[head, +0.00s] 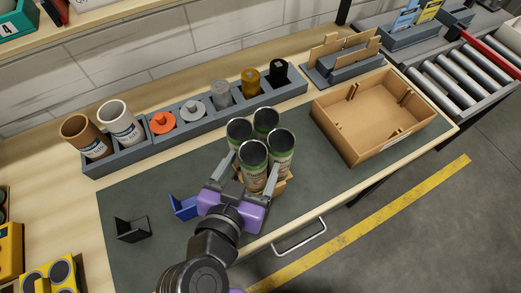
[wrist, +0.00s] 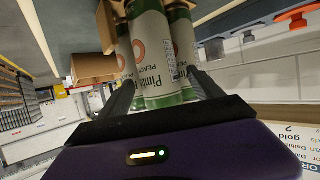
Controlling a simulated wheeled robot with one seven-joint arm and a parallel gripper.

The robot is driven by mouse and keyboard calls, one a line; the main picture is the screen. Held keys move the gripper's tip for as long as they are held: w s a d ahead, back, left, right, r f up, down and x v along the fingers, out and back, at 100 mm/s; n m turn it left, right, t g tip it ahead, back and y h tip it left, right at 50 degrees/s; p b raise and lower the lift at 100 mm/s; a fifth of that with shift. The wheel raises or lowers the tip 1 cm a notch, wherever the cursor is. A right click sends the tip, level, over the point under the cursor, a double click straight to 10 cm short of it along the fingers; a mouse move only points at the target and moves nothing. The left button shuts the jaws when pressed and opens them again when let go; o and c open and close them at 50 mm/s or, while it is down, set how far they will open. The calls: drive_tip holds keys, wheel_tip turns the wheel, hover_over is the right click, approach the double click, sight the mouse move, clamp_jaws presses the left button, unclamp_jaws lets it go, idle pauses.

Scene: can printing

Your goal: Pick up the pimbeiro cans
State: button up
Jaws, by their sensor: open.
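Several green and white cans (head: 252,167) with dark tops stand close together in a cardboard holder (head: 283,184) on the dark mat. In the wrist view, a can (wrist: 153,60) with "Pimb" lettering is between the fingers, and other cans stand behind it. My gripper (head: 237,167) is open, with one finger on each side of the front of the group. I cannot tell whether the fingers touch the cans. The lower part of the holder is partly hidden by the gripper.
A grey rack (head: 137,154) with rolls, an orange piece and small jars runs behind the cans. An open cardboard box (head: 370,115) stands to the right. A blue bracket (head: 183,207) and a black bracket (head: 132,229) lie left of my gripper. Mat between them is clear.

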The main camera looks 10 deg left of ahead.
drive_tip(key=c, duration=1.5)
